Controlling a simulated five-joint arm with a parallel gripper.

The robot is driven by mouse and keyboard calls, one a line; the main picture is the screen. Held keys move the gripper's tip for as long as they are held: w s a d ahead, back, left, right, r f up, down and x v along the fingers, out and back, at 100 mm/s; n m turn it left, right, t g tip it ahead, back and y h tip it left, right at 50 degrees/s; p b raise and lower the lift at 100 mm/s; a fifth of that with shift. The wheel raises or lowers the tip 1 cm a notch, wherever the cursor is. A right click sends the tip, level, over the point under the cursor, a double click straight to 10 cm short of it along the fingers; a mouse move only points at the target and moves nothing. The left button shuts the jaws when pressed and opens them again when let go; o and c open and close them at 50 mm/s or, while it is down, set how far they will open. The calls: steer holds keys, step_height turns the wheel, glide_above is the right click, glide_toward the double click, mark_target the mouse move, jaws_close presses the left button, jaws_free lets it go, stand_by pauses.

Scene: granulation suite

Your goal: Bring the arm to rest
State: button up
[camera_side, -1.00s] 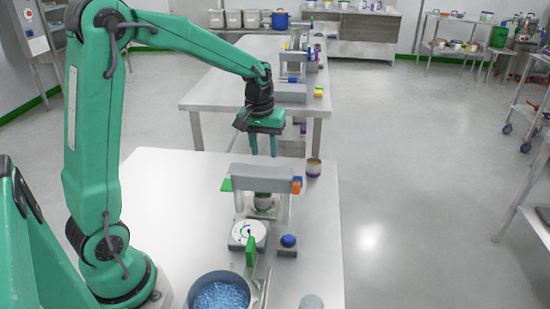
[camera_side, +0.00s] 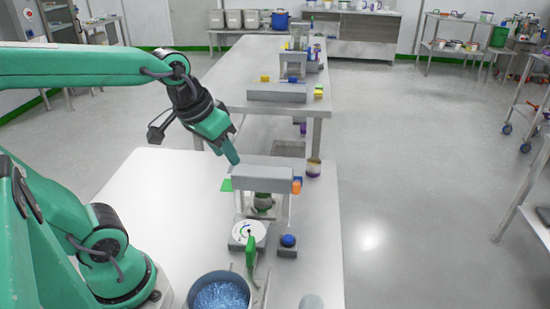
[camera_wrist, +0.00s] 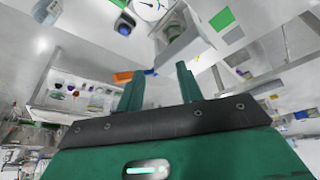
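My gripper (camera_side: 233,158) is in the air above the back left part of the near steel table (camera_side: 175,180), tilted down and to the right. In the side view its fingers overlap. In the wrist view my gripper (camera_wrist: 158,84) shows two green fingers standing apart with nothing between them, so it is open and empty. The fingertips are near the upper left of a grey frame (camera_side: 262,180); I cannot tell the exact gap. The frame also shows in the wrist view (camera_wrist: 190,40).
Under the frame is a small green-topped item. In front stand a white dial (camera_side: 240,234), a blue button (camera_side: 288,241) and a bowl of blue pellets (camera_side: 219,296). A banded cup (camera_side: 313,168) stands at the right edge. The table's left part is clear.

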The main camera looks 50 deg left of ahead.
steer(key=shift+m+t, duration=0.5)
steer(key=shift+m, duration=0.3)
steer(key=s, duration=0.2)
steer(key=s+d, duration=0.1)
steer(key=s, duration=0.1)
steer(key=shift+d+f, duration=0.1)
steer(key=shift+f, duration=0.1)
